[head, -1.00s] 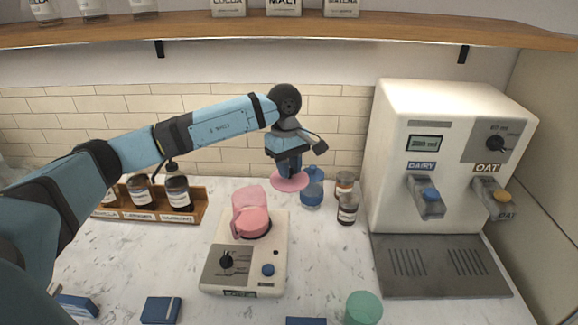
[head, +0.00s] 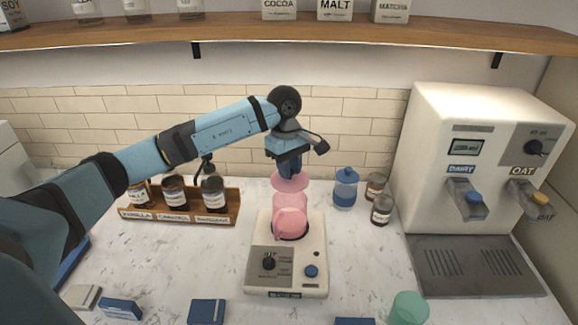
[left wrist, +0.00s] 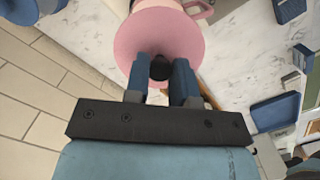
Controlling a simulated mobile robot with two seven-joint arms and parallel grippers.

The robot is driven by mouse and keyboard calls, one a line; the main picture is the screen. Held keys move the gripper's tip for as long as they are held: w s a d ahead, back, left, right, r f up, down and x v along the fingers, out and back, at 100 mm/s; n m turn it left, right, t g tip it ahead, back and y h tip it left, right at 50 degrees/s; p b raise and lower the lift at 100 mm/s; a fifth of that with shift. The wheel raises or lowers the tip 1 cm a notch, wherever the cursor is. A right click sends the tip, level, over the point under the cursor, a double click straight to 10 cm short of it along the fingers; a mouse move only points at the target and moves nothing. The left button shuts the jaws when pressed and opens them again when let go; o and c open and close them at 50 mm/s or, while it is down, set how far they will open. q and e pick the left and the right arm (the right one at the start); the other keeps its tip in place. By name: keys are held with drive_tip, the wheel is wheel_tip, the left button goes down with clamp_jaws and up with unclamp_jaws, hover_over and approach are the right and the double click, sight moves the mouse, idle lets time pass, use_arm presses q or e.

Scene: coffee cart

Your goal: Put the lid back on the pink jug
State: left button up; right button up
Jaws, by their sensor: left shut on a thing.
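The pink lid (head: 289,182) is a round disc with a dark knob. My left gripper (head: 289,168) points down and is shut on the lid's knob. In the left wrist view the two blue fingers (left wrist: 160,75) close around the dark knob, with the lid (left wrist: 140,35) spread out beyond them. The pink jug (head: 291,215) stands upright on the white machine's round dark seat. The lid is at the jug's top, overlapping its rim in the head view; I cannot tell whether they touch. The jug's handle (left wrist: 203,10) shows past the lid. My right gripper is not in view.
The white machine (head: 312,262) has a dial and a blue button. A blue lidded jug (head: 345,188) and brown jars (head: 382,209) stand to the right, beside the milk dispenser (head: 480,150). A bottle rack (head: 180,215) is at left. A green cup (head: 408,309) is in front.

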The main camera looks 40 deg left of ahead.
sight(289, 183)
use_arm(q)
wheel_tip(289, 183, down, 5)
drive_tip(key=shift+r+b, duration=0.1)
drive_tip(key=shift+b, duration=1.05)
drive_tip(key=shift+f+b, duration=0.45)
drive_tip(key=shift+f, duration=0.15)
drive_tip(key=shift+f+b, duration=0.15)
drive_tip(key=shift+b, duration=0.9)
idle(1.1)
idle(0.3)
drive_tip(key=o, duration=1.5)
drive_tip(key=shift+c, duration=0.2)
